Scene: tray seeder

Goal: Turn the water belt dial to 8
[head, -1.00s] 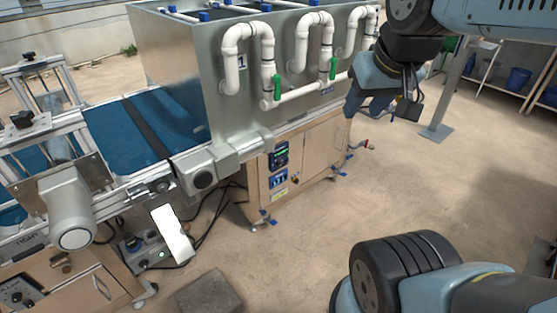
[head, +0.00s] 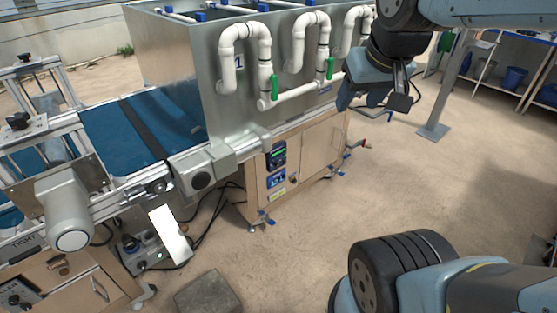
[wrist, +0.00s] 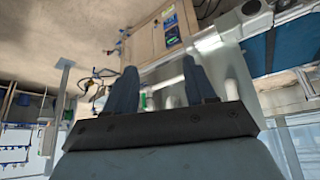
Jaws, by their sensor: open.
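I cannot tell for sure which control is the water belt dial. A grey control box (head: 142,250) with small dark knobs and a lit lamp sits low, below the blue belt (head: 165,135). A control panel (head: 277,157) with a green display is on the wooden cabinet under the metal tank, with a small dark knob (head: 293,181) beside a blue label. No dial's numbers are readable. My gripper (wrist: 160,68) is open and empty, its two dark fingers apart. In the head view my gripper (head: 398,92) hangs right of the tank, away from all these controls.
The metal tank (head: 185,60) carries white pipes (head: 262,45) with green valve handles. A white tilted plate (head: 170,235) stands before the control box, and cables trail behind it. A grey block (head: 207,295) lies on the floor. A metal post (head: 445,90) stands at right. The floor between is clear.

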